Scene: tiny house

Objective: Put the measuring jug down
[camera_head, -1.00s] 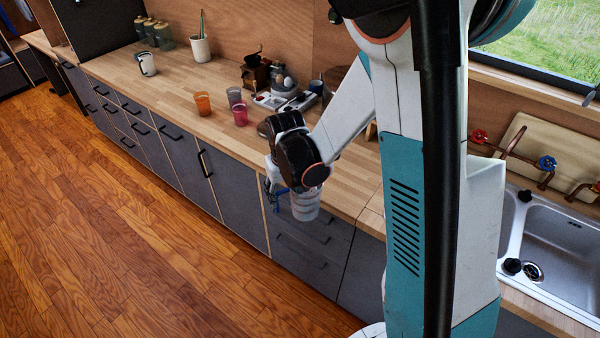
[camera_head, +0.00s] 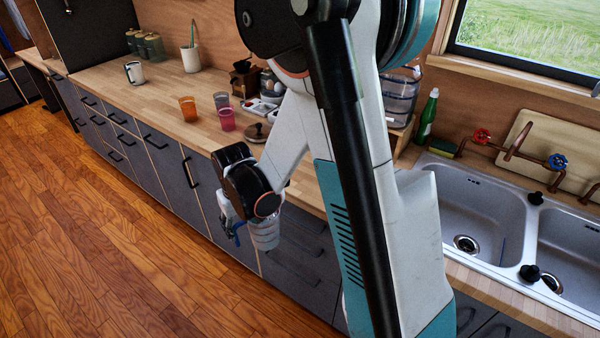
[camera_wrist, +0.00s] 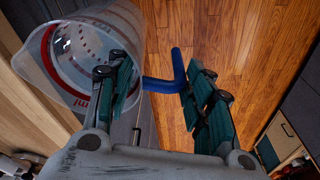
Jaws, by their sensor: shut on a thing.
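The measuring jug (camera_head: 264,233) is clear, with a blue handle. In the head view it hangs from my gripper (camera_head: 236,215) in front of the dark drawer fronts, beside the counter's edge and off its top. In the wrist view the jug (camera_wrist: 90,50) fills the upper left, with red markings showing. Its blue handle (camera_wrist: 165,84) lies between the two fingers of my gripper (camera_wrist: 157,78). My gripper is shut on the jug at its handle. The jug's underside and the exact finger contact are hard to make out.
The wooden counter (camera_head: 160,108) has free room at its left. An orange cup (camera_head: 188,109), a pink cup (camera_head: 227,120), a grey cup (camera_head: 221,100) and a white mug (camera_head: 134,72) stand on it. A double sink (camera_head: 478,205) is at right.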

